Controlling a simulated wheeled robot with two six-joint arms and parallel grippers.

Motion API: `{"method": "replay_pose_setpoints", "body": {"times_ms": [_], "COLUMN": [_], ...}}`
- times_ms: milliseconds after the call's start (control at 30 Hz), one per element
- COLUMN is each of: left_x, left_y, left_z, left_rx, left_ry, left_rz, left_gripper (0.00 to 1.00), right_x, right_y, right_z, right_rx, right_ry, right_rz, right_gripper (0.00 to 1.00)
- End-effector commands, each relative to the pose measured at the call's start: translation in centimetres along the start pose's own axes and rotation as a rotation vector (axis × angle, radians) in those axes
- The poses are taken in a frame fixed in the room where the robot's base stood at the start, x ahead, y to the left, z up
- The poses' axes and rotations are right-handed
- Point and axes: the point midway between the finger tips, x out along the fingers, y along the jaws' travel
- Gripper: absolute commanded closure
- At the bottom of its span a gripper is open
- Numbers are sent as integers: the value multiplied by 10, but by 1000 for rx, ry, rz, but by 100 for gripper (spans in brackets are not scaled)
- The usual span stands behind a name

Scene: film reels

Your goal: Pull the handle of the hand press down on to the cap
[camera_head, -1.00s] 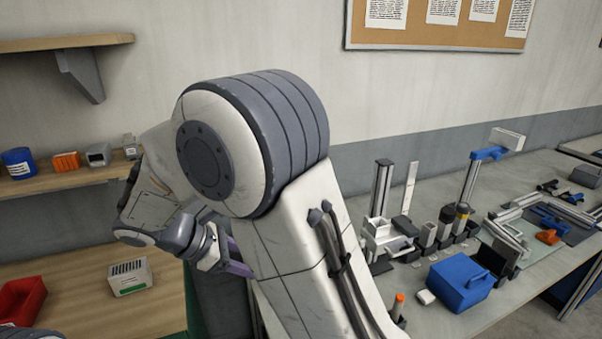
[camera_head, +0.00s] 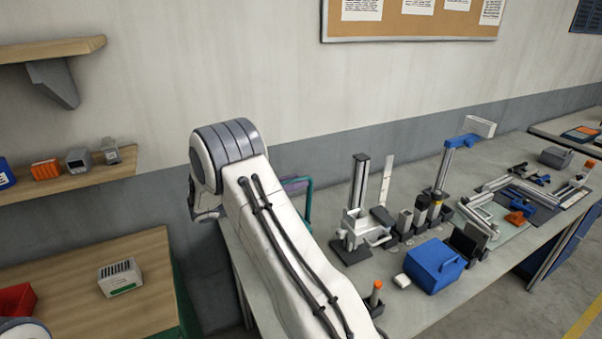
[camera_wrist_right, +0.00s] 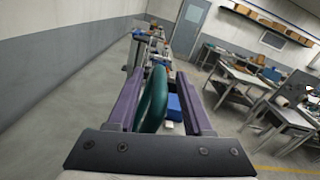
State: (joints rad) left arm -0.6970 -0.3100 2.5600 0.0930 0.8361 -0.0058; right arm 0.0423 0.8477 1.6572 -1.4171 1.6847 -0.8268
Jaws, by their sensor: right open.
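A teal loop-shaped bar (camera_head: 309,198) stands near the left end of the long bench, partly hidden by my right arm. I take it for the hand press handle, but cannot be sure. My right gripper (camera_head: 293,184) is mostly hidden behind its own arm; a bit of purple finger shows beside the bar. In the right wrist view the purple fingers of the gripper (camera_wrist_right: 163,88) are apart, with the teal bar (camera_wrist_right: 153,100) between them. I cannot tell whether they touch it. I cannot pick out the cap. My left gripper is out of view.
The long bench holds a grey column stand (camera_head: 360,182), a blue box (camera_head: 434,266), an orange-topped cylinder (camera_head: 376,292) and a blue-armed stand (camera_head: 455,150). A wooden table with a white slotted box (camera_head: 119,277) is at left. A shelf (camera_head: 70,183) hangs above it.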

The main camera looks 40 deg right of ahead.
Motion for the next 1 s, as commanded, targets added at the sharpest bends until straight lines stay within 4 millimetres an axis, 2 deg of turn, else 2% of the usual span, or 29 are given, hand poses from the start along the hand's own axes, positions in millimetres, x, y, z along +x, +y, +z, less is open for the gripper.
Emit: {"method": "replay_pose_setpoints", "body": {"times_ms": [33, 200, 533, 667, 1000], "left_x": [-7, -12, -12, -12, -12], "left_y": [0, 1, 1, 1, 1], "left_z": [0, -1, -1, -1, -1], "left_rx": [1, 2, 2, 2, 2], "left_ry": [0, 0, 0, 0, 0], "left_rz": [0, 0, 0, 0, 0], "left_gripper": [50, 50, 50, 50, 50], "right_x": [8, 23, 26, 26, 26], "right_y": [-1, 0, 0, 0, 0], "right_z": [3, 1, -1, 0, 0], "right_rx": [-2, 0, 1, 2, 1], "right_ry": [0, 1, 1, 1, 1], "right_rz": [-3, -1, 0, 0, 1], "right_gripper": [49, 49, 49, 99, 100]}}
